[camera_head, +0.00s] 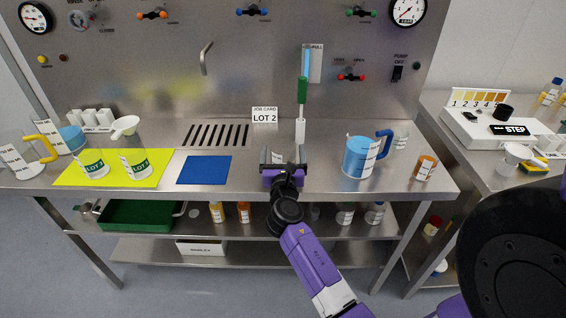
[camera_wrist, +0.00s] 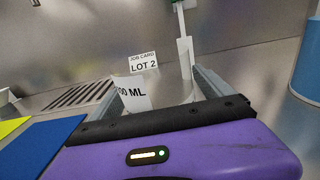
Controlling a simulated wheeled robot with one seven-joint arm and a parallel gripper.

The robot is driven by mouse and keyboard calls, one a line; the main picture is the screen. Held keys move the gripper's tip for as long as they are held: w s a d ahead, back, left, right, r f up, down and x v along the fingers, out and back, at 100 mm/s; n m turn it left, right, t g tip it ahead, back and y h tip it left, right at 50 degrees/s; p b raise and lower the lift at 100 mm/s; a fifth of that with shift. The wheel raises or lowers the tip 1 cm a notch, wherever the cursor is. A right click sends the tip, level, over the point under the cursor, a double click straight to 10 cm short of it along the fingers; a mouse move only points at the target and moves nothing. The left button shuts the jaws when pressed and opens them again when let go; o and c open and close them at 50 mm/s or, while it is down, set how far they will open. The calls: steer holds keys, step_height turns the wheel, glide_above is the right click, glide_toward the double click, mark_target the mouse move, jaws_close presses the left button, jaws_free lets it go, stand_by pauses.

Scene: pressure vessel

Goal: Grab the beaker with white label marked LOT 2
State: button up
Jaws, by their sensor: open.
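My gripper (camera_head: 283,158) is open above the middle of the steel counter. In the wrist view, a white label reading "00 ML", its start cut off (camera_wrist: 132,92), shows between the open fingers (camera_wrist: 160,92); the vessel bearing it is hard to make out. Two clear beakers with white and green labels, the left one (camera_head: 93,164) and the right one (camera_head: 136,165), stand on the yellow mat (camera_head: 70,180) at the left, well apart from my gripper. Their lot numbers are too small to read surely. A white job card (camera_head: 265,115) behind my gripper reads LOT 2; it also shows in the wrist view (camera_wrist: 143,63).
A blue mat (camera_head: 204,170) lies between the yellow mat and my gripper. A blue jug (camera_head: 360,158) and an orange bottle (camera_head: 425,167) stand to the right. A tall green-and-white column (camera_head: 302,95) stands behind my gripper. A white funnel (camera_head: 125,126) stands near the beakers.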

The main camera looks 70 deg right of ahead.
steer(key=c, duration=1.5)
